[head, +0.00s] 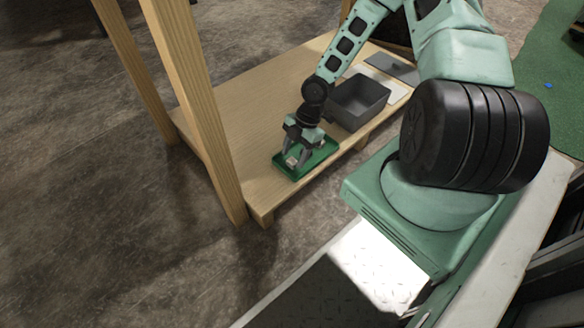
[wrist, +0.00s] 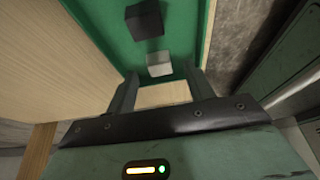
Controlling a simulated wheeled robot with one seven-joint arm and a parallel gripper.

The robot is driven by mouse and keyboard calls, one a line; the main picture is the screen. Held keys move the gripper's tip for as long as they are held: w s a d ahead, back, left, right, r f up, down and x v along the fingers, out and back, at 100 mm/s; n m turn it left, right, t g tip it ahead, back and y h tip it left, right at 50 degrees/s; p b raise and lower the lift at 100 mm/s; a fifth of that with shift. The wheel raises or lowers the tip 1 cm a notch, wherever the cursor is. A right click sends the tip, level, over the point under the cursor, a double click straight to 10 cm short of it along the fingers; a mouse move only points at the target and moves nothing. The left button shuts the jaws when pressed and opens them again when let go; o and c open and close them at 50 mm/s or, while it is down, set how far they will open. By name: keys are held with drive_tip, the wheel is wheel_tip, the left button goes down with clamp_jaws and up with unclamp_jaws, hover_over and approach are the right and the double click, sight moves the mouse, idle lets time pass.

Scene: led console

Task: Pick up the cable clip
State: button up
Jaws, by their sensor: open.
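A green tray (head: 323,154) lies on the low wooden shelf. It also fills the top of the wrist view (wrist: 95,25). Inside it, the wrist view shows a small pale grey block (wrist: 159,65) and a dark grey block (wrist: 145,20) farther up the picture. I cannot tell from shape which one is the cable clip. The pale block shows in the head view (head: 291,161) by my fingertips. My gripper (head: 293,159) points down over the tray, open. In the wrist view the pale block is just beyond the gap between the fingers (wrist: 160,77); contact is unclear.
A dark grey open bin (head: 358,101) stands beside the tray on the wooden shelf (head: 235,105). A white flat piece (head: 392,90) and a grey flat piece (head: 393,68) lie behind it. A wooden post (head: 190,90) rises at the left. The shelf's left part is clear.

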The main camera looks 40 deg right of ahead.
sight(294, 160)
drive_tip(key=shift+b+x, duration=0.3)
drive_tip(key=shift+x, duration=0.55)
drive_tip(key=shift+r, duration=0.1)
drive_tip(key=c, duration=1)
drive_tip(key=shift+c, duration=0.2)
wheel_tip(294, 160, up, 10)
drive_tip(key=p, duration=0.7)
